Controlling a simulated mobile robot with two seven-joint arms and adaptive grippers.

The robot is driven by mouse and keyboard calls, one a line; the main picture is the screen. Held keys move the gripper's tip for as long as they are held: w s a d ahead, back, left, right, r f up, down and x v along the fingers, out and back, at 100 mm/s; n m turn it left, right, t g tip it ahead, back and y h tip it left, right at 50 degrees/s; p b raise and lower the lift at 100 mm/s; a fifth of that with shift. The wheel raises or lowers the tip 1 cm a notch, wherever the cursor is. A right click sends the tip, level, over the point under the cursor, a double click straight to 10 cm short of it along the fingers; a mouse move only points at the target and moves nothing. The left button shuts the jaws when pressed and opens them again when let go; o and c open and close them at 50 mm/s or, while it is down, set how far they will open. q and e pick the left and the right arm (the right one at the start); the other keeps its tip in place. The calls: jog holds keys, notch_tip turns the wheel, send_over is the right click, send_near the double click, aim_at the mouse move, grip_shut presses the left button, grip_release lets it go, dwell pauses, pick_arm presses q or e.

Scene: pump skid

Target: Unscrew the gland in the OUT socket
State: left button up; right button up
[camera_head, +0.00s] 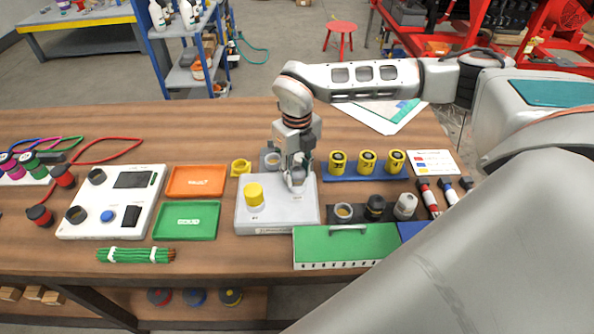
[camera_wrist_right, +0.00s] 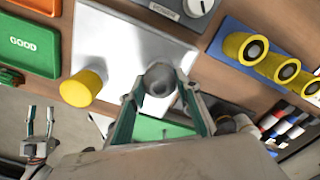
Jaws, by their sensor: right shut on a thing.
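A light grey block (camera_head: 278,220) stands on the wooden bench. A yellow gland (camera_head: 254,196) sits upright on its left part and also shows in the right wrist view (camera_wrist_right: 82,88). My right gripper (camera_head: 297,178) points down over the block's right part. In the right wrist view its two fingers (camera_wrist_right: 160,103) are closed around a grey gland (camera_wrist_right: 159,79), which appears upright at the block. The socket under it is hidden, and I cannot read its label. My left gripper (camera_wrist_right: 40,122) shows at the lower left of the right wrist view, its fingers apart and empty.
A green tray (camera_head: 186,220) and an orange tray (camera_head: 195,182) lie left of the block. Several yellow glands (camera_head: 367,162) stand on a blue rack behind right. A green lidded box (camera_head: 345,245) is close at front right.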

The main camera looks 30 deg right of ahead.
jog(key=o, duration=1.2)
jog(key=shift+c, duration=0.2)
notch_tip(320, 180, up, 12)
